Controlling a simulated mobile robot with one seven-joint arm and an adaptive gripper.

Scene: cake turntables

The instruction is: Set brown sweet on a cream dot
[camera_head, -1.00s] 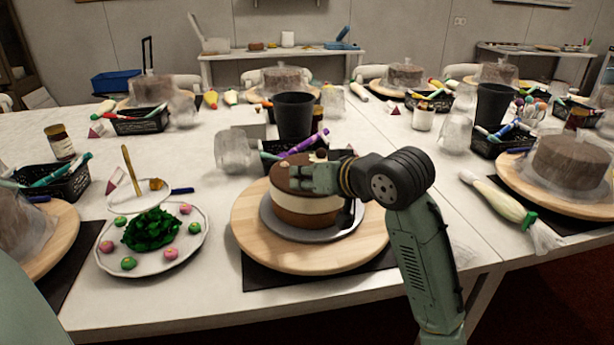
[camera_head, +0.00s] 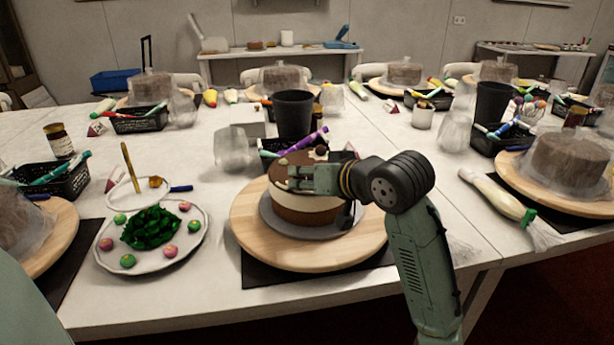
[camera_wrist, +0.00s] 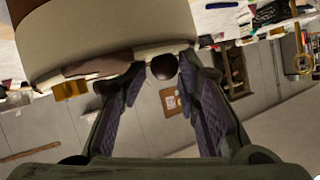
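The brown sweet (camera_wrist: 163,67) is a dark round ball in the wrist view, between the tips of my gripper (camera_wrist: 162,72). The fingers are close on either side of it. The wrist picture is inverted, with the cake at the top. The sweet is at the cake's top edge, by a pale cream dot (camera_wrist: 165,48); I cannot tell if they touch. In the head view my gripper (camera_head: 290,178) is over the near left part of the brown and cream cake (camera_head: 300,210). The sweet is hidden there.
The cake is on a grey disc on a wooden turntable (camera_head: 260,252). To its left, a white plate (camera_head: 190,250) holds green and pink sweets and a green heap. A black cup (camera_head: 294,115) and a basket of pens stand behind. A piping bag (camera_head: 495,197) lies right.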

